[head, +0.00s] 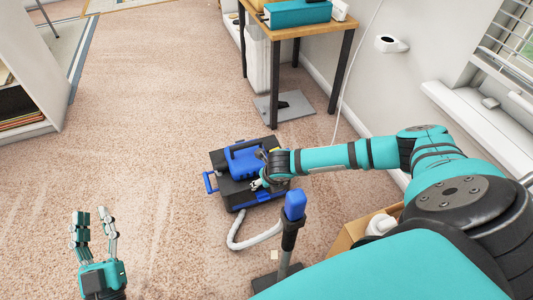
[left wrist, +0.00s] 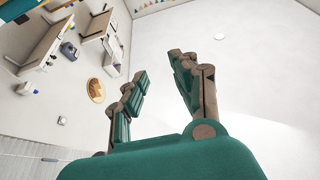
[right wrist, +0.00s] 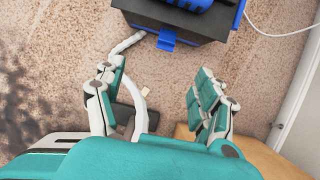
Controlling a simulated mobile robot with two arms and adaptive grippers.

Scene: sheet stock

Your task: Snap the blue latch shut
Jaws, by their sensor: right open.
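A white hose (head: 254,238) curves from the case along the floor. A blue-topped post (head: 294,206) stands just in front. A cardboard box (head: 348,236) is at right by the wall. A wooden table (head: 283,30) stands behind. Carpet left of the case is clear.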

